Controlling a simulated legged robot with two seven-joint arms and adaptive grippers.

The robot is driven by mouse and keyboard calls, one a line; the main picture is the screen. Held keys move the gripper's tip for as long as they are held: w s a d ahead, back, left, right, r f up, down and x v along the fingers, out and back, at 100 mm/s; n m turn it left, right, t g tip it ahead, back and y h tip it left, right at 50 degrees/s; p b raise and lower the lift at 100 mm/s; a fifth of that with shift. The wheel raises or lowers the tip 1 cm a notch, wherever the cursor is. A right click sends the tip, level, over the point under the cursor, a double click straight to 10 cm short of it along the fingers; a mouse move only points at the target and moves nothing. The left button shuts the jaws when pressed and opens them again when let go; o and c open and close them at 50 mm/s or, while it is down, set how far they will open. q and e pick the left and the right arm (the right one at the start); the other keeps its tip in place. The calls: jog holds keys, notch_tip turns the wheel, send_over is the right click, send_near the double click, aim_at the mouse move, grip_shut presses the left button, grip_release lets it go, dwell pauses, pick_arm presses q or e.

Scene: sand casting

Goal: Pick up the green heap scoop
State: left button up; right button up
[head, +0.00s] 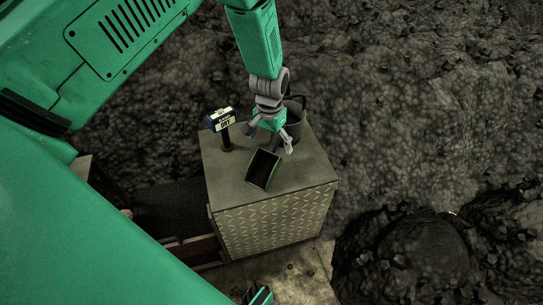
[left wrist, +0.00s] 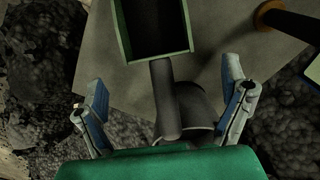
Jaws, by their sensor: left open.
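The green heap scoop (head: 263,169) lies on top of a grey block (head: 318,178), its dark open pan toward the block's front edge. In the left wrist view the scoop's green-rimmed pan (left wrist: 187,40) is at the top, and its grey handle (left wrist: 166,100) runs down between my fingers. My left gripper (head: 268,139) is over the handle end, pointing down. It is open in the left wrist view (left wrist: 165,88), with a finger apart on each side of the handle.
A grey bucket (head: 297,118) stands close behind my left gripper. A small sign (head: 222,120) on a post stands at the block's back left. Dark lumpy sand surrounds the block, with a mound (head: 420,255) at the lower right.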

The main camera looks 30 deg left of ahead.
aim_at(270, 149)
pick_arm(q)
notch_tip(270, 149, down, 6)
jog(key=shift+r+b, duration=0.15)
jog(key=shift+b, duration=1)
jog(key=shift+r, duration=0.1)
jog(key=shift+c, duration=0.4)
jog(key=c, duration=1.4)
